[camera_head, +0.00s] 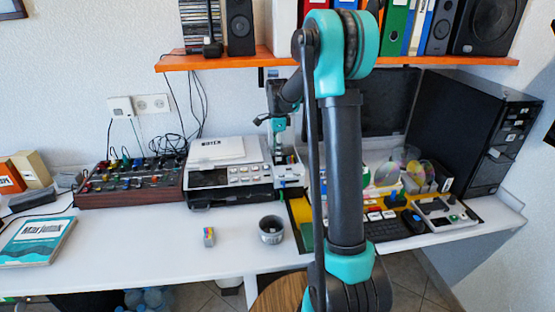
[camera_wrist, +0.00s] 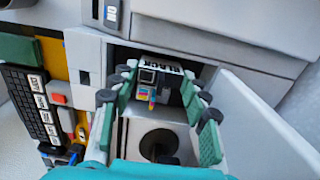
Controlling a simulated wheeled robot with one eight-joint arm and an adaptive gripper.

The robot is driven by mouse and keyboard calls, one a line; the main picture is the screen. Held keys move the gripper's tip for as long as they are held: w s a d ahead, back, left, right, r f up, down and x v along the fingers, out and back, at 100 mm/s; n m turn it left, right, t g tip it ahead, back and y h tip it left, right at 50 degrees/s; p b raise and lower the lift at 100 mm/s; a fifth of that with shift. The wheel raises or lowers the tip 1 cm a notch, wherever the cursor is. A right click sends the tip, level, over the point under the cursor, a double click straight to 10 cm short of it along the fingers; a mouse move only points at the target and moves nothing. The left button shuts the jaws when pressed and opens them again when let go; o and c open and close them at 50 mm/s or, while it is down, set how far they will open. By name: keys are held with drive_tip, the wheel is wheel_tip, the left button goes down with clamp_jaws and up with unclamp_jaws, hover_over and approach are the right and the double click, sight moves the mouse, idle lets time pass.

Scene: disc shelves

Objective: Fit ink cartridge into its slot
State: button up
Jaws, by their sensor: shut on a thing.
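My gripper (camera_wrist: 159,76) is shut on an ink cartridge (camera_wrist: 149,78), a small dark block with a rainbow-striped label, in the wrist view. It is at the mouth of a dark slot in the pale printer, beside the lettering BLACK (camera_wrist: 163,65). I cannot tell whether the cartridge is inside the slot or just in front of it. In the head view, the printer (camera_head: 228,172) stands on the desk with my wrist at its right end; my fingers and the cartridge are hidden or too small there. Another small block with coloured stripes (camera_head: 208,237) stands on the desk in front.
A dark round cup (camera_head: 271,230) stands on the desk before the printer. A keyboard (camera_head: 388,228) and a yellow mat lie to the right. A mixer-like box (camera_head: 130,183) stands left, and an orange shelf (camera_head: 215,62) hangs above.

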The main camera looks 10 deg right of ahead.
drive_tip(key=shift+f, duration=1.95)
drive_tip(key=shift+f, duration=0.1)
drive_tip(key=shift+s+f, duration=0.1)
drive_tip(key=shift+f, duration=0.1)
drive_tip(key=shift+f, duration=0.2)
drive_tip(key=shift+c, duration=0.9)
drive_tip(key=o, duration=1.3)
drive_tip(key=shift+f, duration=0.2)
drive_tip(key=shift+c, duration=0.2)
drive_tip(key=shift+r, duration=0.1)
